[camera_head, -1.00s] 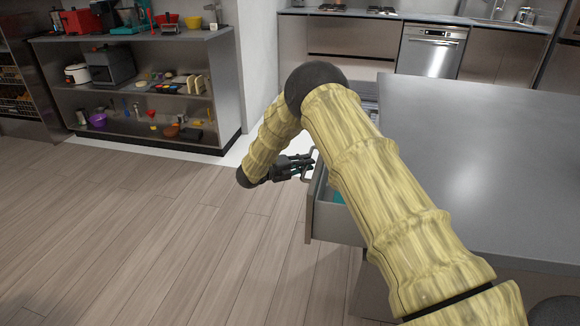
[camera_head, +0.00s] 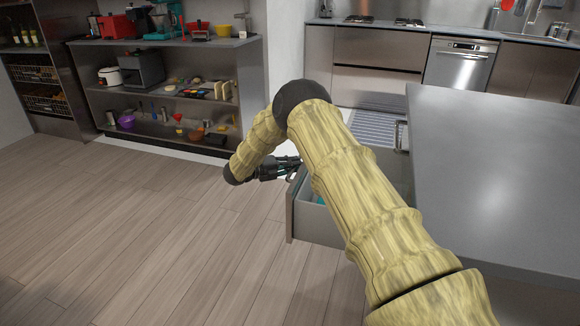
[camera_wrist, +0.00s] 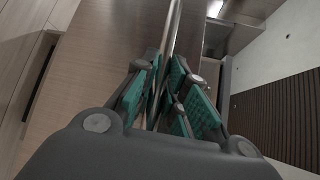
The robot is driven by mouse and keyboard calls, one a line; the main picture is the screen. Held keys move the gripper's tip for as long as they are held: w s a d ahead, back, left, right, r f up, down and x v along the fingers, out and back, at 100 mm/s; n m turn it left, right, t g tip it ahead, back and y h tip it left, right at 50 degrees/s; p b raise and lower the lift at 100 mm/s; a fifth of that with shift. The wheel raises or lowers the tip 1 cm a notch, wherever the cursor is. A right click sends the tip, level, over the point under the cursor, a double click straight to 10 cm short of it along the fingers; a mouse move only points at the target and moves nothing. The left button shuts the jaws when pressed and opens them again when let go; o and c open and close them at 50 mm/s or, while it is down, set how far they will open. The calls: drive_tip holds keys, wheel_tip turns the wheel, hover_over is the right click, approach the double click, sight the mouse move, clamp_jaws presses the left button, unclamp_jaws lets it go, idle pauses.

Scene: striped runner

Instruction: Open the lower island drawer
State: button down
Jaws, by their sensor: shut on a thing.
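The lower island drawer (camera_head: 318,224) stands pulled out from the grey-topped island (camera_head: 480,170), with part of its inside and a teal item (camera_head: 318,199) showing. My gripper (camera_head: 286,169) is at the drawer's front, at its handle. In the wrist view, my gripper's teal pads (camera_wrist: 168,98) close around a long metal handle bar (camera_wrist: 172,35). My own arm hides much of the drawer and of the island's side.
Another handle (camera_head: 402,136) is on the island side, higher than the open drawer. Open wooden floor (camera_head: 130,230) lies to the left. Shelves (camera_head: 165,90) with kitchen items stand at the back left. A striped runner (camera_head: 375,128) lies beyond the island.

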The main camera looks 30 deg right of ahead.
drive_tip(key=c, duration=1.5)
unclamp_jaws()
drive_tip(key=shift+o, duration=0.2)
drive_tip(key=shift+a, duration=0.1)
drive_tip(key=a+r, duration=0.1)
drive_tip(key=a, duration=1)
drive_tip(key=shift+w+a+r, duration=0.25)
drive_tip(key=shift+w+a, duration=0.05)
drive_tip(key=shift+a, duration=0.1)
